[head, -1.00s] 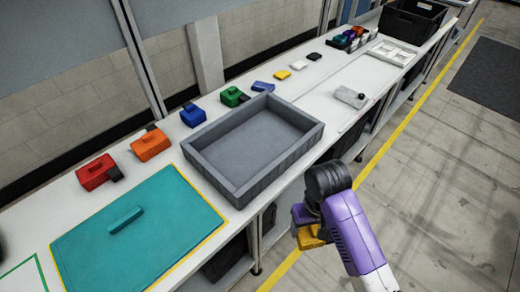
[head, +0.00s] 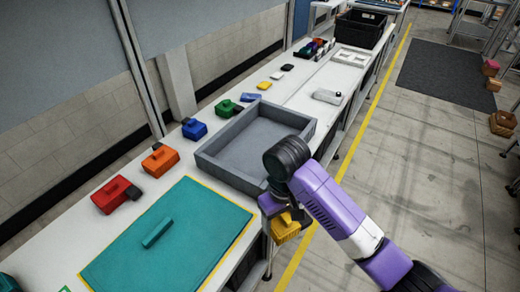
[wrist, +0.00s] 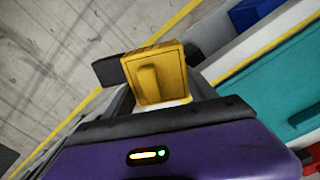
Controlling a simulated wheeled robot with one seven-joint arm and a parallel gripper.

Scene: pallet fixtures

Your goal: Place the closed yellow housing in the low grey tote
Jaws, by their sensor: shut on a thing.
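The yellow housing (head: 285,229) hangs below my gripper (head: 277,212), beside the front edge of the bench and over the aisle side. In the wrist view the yellow housing (wrist: 158,73) shows a flat square face with a raised bar, held between the dark fingers of my gripper (wrist: 160,100). My gripper is shut on it. The low grey tote (head: 210,162) stands on the bench, just beyond and left of my gripper, and looks empty. My arm hides its near right corner.
A teal mat (head: 190,240) with a raised handle lies left of the tote. Red (head: 115,193), orange (head: 160,160), blue (head: 194,129) and green (head: 228,108) housings line the back of the bench. A black crate (head: 362,30) stands at the far end.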

